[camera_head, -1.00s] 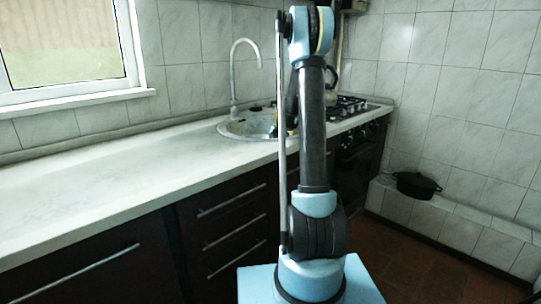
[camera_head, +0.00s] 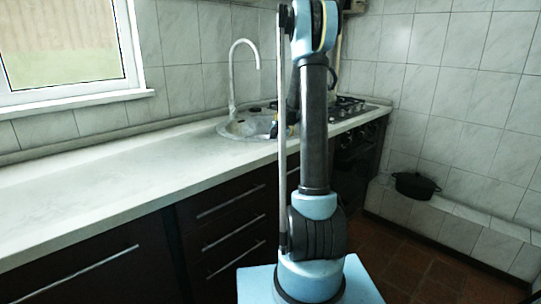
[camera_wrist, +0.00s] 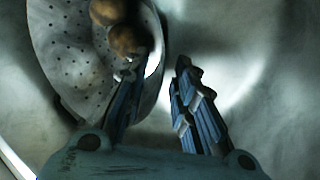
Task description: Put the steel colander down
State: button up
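In the wrist view, the steel colander (camera_wrist: 62,48), a perforated metal bowl, fills the left side and holds brown round things (camera_wrist: 126,40). It seems to be in the sink basin. My gripper (camera_wrist: 165,68) has its two fingers apart, with the colander's rim passing between them. The left finger overlaps the colander's inside, and the right finger is outside with a gap to the rim. In the head view my arm hides most of my gripper, and the colander is hard to make out in the sink (camera_head: 226,132).
The pale countertop (camera_head: 110,180) left of the sink is clear. A curved tap (camera_head: 233,80) rises behind the sink. A gas hob (camera_head: 350,108) is to the right. A dark pot (camera_head: 415,186) stands on the tiled ledge at the right.

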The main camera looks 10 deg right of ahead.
jog(key=v, duration=0.8)
jog(key=shift+r, duration=0.25)
jog(key=shift+s, duration=0.2)
